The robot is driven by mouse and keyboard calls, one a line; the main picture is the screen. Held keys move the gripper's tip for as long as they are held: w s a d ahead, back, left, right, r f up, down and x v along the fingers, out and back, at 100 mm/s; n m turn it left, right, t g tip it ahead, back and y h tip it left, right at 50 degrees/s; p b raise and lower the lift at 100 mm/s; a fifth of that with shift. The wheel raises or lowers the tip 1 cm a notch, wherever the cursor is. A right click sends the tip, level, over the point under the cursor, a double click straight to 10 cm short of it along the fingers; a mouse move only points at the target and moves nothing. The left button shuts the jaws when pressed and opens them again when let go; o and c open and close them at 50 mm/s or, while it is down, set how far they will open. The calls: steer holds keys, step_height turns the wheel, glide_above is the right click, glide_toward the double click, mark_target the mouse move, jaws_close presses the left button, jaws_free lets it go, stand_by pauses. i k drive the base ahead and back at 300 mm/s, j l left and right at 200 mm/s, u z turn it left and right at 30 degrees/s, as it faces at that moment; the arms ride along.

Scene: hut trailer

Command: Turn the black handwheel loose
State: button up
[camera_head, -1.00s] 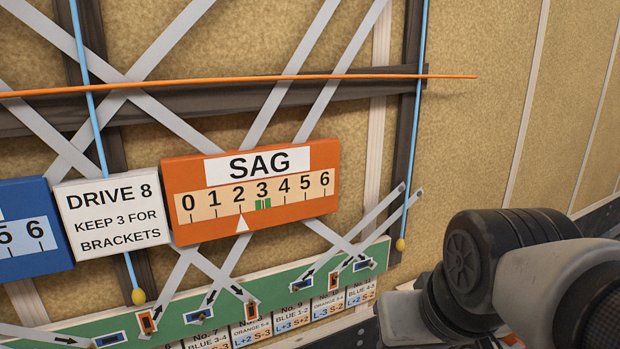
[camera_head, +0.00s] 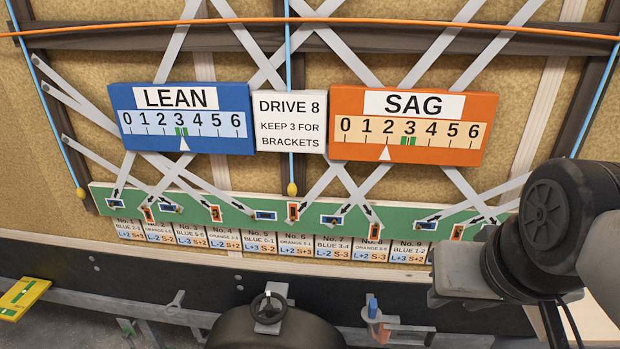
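The black handwheel (camera_head: 268,307) shows at the bottom centre of the head view, a small dark wheel on a grey plate in front of the black lower band of the wall. My arm (camera_head: 548,235) enters at the right edge, well to the right of the handwheel.
A green strip (camera_head: 240,215) with several slots and number cards runs below. A blue-handled fitting (camera_head: 373,308) stands right of the handwheel. A yellow-green piece (camera_head: 22,297) lies at lower left.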

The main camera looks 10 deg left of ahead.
mark_target(269, 309)
steer(key=i+j+u, duration=0.1)
steer(key=u, duration=0.8)
steer(key=i+j+u, duration=0.2)
steer(key=i+l, duration=0.05)
steer(key=l, duration=0.05)
